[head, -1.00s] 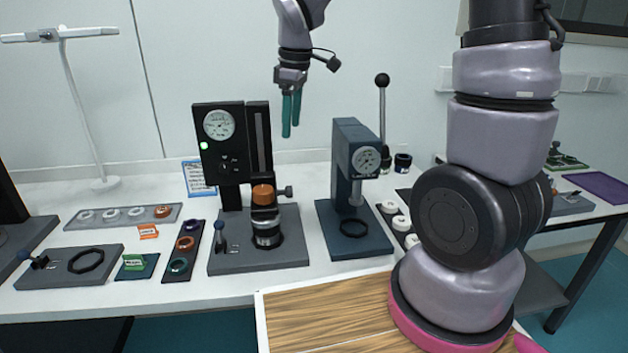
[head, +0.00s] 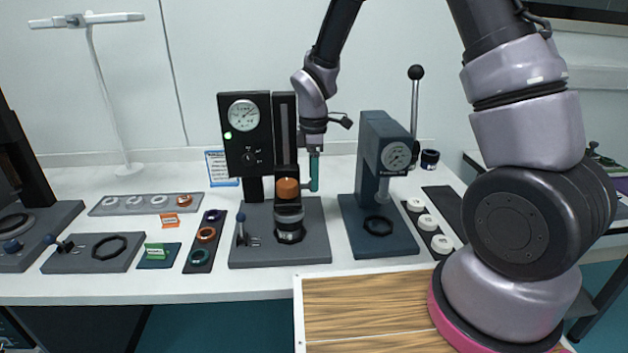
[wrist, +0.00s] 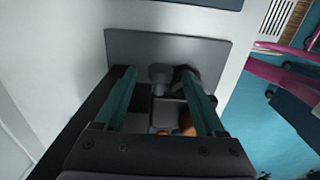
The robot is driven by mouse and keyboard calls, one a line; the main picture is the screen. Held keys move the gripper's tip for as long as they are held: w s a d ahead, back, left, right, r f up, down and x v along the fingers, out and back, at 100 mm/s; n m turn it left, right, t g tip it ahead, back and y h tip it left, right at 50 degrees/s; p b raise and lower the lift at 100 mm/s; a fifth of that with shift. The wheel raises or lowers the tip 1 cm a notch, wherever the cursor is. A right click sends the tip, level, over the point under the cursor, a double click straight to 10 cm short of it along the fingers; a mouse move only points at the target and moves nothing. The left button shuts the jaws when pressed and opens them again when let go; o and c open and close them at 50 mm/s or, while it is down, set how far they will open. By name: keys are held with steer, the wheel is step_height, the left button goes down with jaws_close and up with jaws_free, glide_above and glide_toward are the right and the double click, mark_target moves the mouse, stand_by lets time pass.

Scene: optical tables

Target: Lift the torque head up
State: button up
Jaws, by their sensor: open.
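The torque tester (head: 244,150) is a black upright with a round dial, a green light and a slide column on a grey base. Its torque head (head: 289,208), a dark collar with an orange cap (head: 288,187) above it, sits low over a silver jar (head: 289,233). My gripper (head: 314,187) points down just right of the torque head, at the side knob, which is mostly hidden in the head view. In the wrist view, the open green fingers (wrist: 158,82) show on either side of a grey knob (wrist: 160,73); contact is unclear.
A blue-grey lever press (head: 381,165) stands close on the right. A small blue-handled lever (head: 241,228) is on the tester's base. White rings (head: 427,222) lie at right; coloured rings (head: 206,234) lie in a dark tray at left.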

steer(key=shift+f, duration=0.8)
jaws_close()
stand_by(0.9)
